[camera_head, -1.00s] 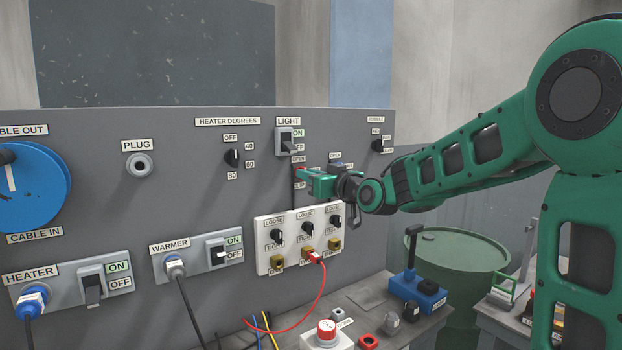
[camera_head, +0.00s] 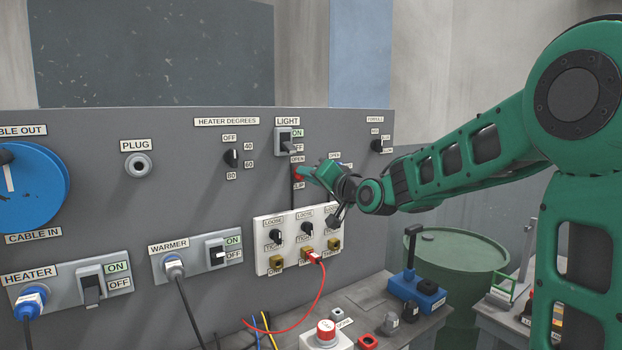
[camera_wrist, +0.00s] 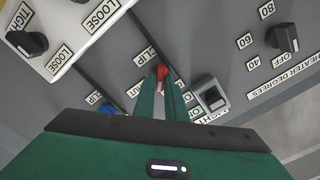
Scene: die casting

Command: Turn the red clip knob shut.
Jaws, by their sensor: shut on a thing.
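The red clip knob (camera_head: 298,174) is on the grey panel, below the light switch and between the OPEN label and the CLIP label. In the wrist view the red knob (camera_wrist: 162,71) shows at the tips of my gripper's green fingers. My gripper (camera_head: 308,173) is shut on the knob, reaching in from the right. In the wrist view my gripper (camera_wrist: 162,78) points at the panel with its fingers close together. The fingers hide part of the knob and the label behind it, so its exact angle is hard to tell.
The light switch (camera_head: 288,140) is just above the knob. A white board with black LOOSE/TIGHT knobs (camera_head: 263,262) is below. A blue clip knob (camera_wrist: 106,108) is beside the red one. A red cable (camera_head: 322,290) hangs from the board. A green drum (camera_head: 455,258) stands right.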

